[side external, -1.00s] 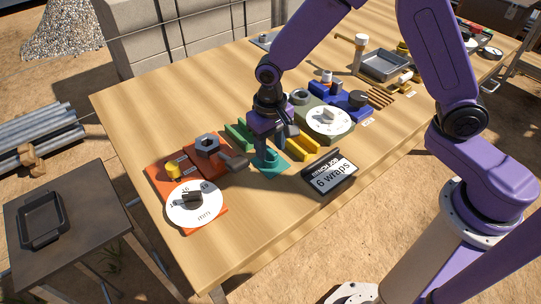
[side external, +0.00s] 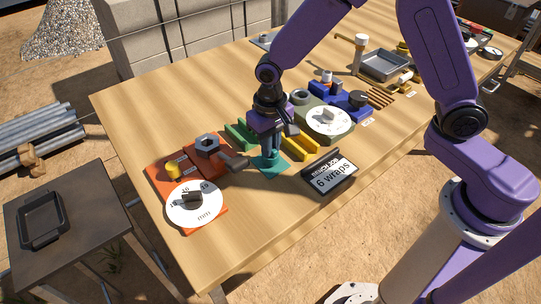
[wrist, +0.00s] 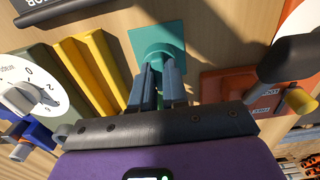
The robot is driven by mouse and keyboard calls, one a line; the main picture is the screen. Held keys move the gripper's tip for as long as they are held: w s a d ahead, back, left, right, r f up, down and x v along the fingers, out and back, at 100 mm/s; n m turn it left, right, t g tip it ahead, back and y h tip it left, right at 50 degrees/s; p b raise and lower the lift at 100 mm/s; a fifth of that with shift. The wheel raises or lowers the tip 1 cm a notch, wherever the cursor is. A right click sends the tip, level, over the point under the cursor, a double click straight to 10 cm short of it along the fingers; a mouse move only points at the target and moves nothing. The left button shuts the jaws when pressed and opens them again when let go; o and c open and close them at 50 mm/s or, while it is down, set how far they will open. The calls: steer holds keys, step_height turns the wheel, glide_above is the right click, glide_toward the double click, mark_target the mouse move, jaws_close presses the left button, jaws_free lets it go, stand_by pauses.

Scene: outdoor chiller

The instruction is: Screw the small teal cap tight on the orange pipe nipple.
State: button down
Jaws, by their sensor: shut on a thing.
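My gripper (side external: 271,148) points down over a square teal base plate (side external: 270,168) in the middle of the table. Its fingers are shut on a small teal piece, which looks like the teal cap (side external: 272,158). In the wrist view the fingers (wrist: 160,75) come together over a round teal part (wrist: 157,52) on the teal plate (wrist: 170,30). The fingers hide most of what they hold. I cannot pick out an orange pipe nipple for sure; a small yellow-orange cylinder (side external: 172,170) stands on the orange board, and it also shows in the wrist view (wrist: 300,101).
The orange board (side external: 159,185) left of my gripper carries a grey hex nut (side external: 207,143) and a white dial (side external: 194,205). Yellow bars (side external: 302,146) and a green-based dial (side external: 328,121) stand to the right. Bare table lies at the front left.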

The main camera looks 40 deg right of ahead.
steer(key=shift+r, duration=2.95)
steer(key=c, duration=1.7)
jaws_free()
jaws_close()
steer(key=shift+w+d+r, duration=0.1)
steer(key=shift+w+d, duration=0.2)
steer(key=shift+w, duration=0.05)
steer(key=w+d+r+m, duration=0.2)
steer(key=w+d, duration=0.1)
steer(key=d, duration=0.7)
steer(key=w+d+r+m, duration=0.2)
steer(key=w+d+r, duration=0.1)
steer(key=d, duration=0.7)
steer(key=w+d+r+m, duration=0.2)
steer(key=w+d, duration=0.3)
steer(key=d, duration=0.6)
steer(key=shift+w+r, duration=0.15)
steer(key=shift+r, duration=0.45)
steer(key=shift+f, duration=0.1)
steer(key=shift+f, duration=2.8)
